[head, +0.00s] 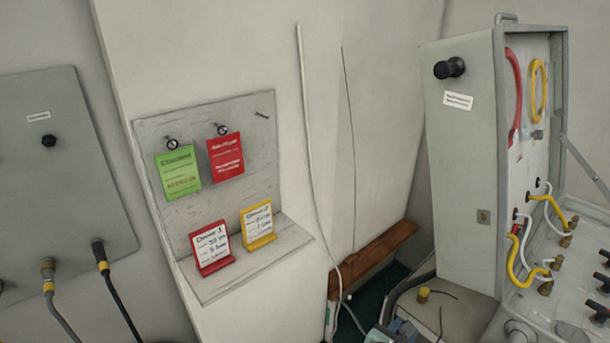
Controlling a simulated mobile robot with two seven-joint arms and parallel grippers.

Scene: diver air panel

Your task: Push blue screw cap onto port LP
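I cannot make out a blue screw cap in the head view. No port can be read as LP; the air panel case (461,170) stands open at the right, with its lower panel (548,322) cut by the picture's edge. Several brass fittings (545,288) with yellow and white hoses sit on that panel. A small yellow cap-like piece (423,294) stands on the ledge left of the case. Neither of my grippers can be made out in this view.
A grey board with a shelf (250,268) holds green (178,172) and red (226,157) tags and two small card stands. A grey wall box (65,170) with hoses is at left. A wooden bench (372,258) stands behind. A grey-blue object (394,331) at the bottom edge is unclear.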

